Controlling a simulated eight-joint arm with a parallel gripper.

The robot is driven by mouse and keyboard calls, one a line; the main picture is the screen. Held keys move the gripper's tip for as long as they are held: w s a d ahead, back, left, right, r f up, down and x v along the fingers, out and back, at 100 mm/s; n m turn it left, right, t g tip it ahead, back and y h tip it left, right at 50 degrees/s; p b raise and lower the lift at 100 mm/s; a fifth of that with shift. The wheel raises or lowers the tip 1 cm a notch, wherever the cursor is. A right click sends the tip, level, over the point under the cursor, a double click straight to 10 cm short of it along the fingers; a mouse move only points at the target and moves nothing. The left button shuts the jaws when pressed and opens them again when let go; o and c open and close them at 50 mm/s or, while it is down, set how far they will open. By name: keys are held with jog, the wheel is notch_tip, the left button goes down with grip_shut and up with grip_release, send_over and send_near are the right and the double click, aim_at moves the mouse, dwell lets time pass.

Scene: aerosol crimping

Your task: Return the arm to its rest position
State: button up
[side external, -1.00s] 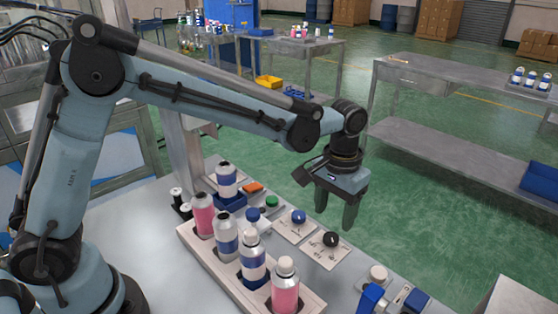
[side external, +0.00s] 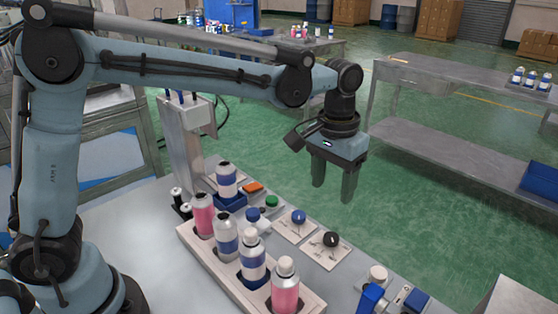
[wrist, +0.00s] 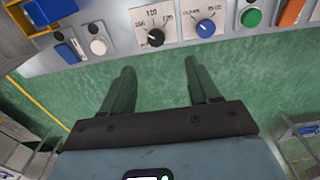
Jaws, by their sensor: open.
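My gripper (side external: 333,190) hangs fingers down beyond the far edge of the work table, with green floor behind it in the side view. Its two fingers stand apart with nothing between them. The wrist view shows the same open gripper (wrist: 158,85) over the green floor, with the table's edge and dials ahead of the fingertips. My arm is raised, with its forearm nearly level above the table. The gripper touches nothing.
A tray (side external: 222,272) of several pink and blue-banded cans stands on the work table. Another can (side external: 227,180) sits in a blue holder (side external: 229,202). A black dial (side external: 331,239), a blue dial (side external: 298,216) and a green button (side external: 271,201) line the far edge. A grey bench (side external: 450,85) stands behind.

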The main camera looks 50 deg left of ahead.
jog(key=s+a+t, duration=0.6)
jog(key=s+a, duration=0.7)
jog(key=a, duration=0.1)
jog(key=shift+s+f+t, duration=0.2)
jog(key=shift+t, duration=0.2)
